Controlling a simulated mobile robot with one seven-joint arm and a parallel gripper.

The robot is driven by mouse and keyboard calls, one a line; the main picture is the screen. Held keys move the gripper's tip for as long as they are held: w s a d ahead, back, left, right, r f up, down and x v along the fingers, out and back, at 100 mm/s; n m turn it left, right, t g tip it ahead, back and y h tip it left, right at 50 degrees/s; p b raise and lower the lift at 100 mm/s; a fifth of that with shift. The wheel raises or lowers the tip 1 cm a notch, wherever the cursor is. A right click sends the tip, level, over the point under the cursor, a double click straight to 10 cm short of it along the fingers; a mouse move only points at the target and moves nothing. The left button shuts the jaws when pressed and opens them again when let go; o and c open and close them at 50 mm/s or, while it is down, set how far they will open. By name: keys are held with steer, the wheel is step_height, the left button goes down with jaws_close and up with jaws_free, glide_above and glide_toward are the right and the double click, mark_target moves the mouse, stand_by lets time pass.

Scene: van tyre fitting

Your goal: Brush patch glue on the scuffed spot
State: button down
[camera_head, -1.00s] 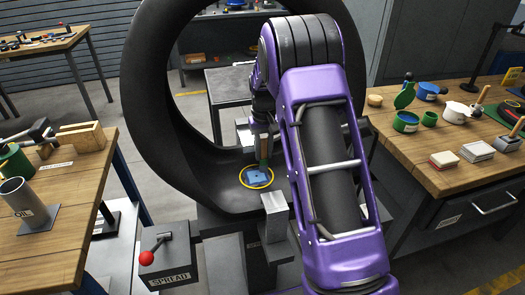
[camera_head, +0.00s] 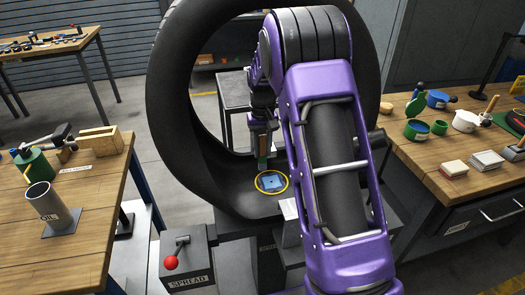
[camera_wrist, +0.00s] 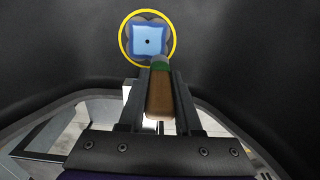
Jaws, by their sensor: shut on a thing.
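The tyre (camera_head: 190,150) stands upright, its inner wall facing me. A yellow ring (camera_head: 286,184) low on that inner surface surrounds a light-blue square (camera_head: 270,182), with a darker blue and grey patch around it. In the wrist view the blue square (camera_wrist: 149,42) has a small dark dot, and the yellow ring (camera_wrist: 122,50) encloses it. My gripper (camera_wrist: 161,82) is shut on a brush with a wooden handle (camera_wrist: 160,98) and green end (camera_wrist: 160,63). The brush's green end overlaps the ring's lower edge in that view; contact cannot be told. My gripper (camera_head: 262,133) is inside the tyre.
A lever with a red knob (camera_head: 171,262) on a box marked SPREAD stands in front. The left bench holds an OIL can (camera_head: 47,205) and wooden block (camera_head: 100,140). The right bench holds a green pot (camera_head: 416,130), a white pot (camera_head: 465,121) and pale boxes (camera_head: 487,160).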

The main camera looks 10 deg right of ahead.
mark_target(262, 135)
steer(key=shift+r+p, duration=0.9)
steer(key=shift+r, duration=0.7)
